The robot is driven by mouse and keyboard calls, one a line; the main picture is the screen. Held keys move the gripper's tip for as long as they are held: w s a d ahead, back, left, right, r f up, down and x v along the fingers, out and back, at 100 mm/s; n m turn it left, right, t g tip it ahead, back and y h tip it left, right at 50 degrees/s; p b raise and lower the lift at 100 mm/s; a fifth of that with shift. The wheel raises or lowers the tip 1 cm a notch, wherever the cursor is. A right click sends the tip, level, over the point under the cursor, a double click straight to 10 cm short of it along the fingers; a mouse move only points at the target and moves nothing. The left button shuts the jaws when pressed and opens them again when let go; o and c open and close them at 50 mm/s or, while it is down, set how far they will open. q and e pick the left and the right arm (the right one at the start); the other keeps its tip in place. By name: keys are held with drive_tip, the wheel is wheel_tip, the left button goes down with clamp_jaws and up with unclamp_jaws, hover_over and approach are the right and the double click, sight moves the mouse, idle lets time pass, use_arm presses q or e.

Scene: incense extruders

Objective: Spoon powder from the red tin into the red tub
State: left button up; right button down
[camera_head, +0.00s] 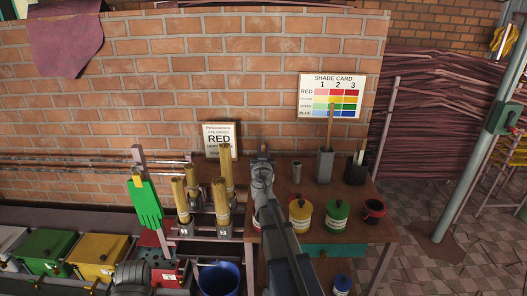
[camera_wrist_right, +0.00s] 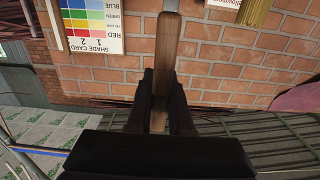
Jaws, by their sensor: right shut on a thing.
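My right gripper (camera_head: 262,155) is raised above the table in the head view. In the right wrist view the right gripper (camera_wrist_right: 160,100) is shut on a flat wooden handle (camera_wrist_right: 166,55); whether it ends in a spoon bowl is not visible. A tin (camera_head: 256,226) with a pale label and a little red stands behind my right arm, mostly hidden. A dark red open pot (camera_head: 373,210) stands at the table's right end. A red box (camera_head: 168,278) shows at the lower left, partly covered. I cannot tell which of these is the tub. My left gripper is not in view.
A yellow tin (camera_head: 300,216) and a green tin (camera_head: 338,217) stand right of my arm. A grey holder (camera_head: 325,168) with a wooden stick and a dark holder (camera_head: 356,170) stand behind. Tall tan cylinders (camera_head: 226,170) rise left of my arm. A blue bucket (camera_head: 219,280) is below them.

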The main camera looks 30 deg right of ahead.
use_arm(q)
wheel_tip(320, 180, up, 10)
drive_tip(key=p, duration=0.9)
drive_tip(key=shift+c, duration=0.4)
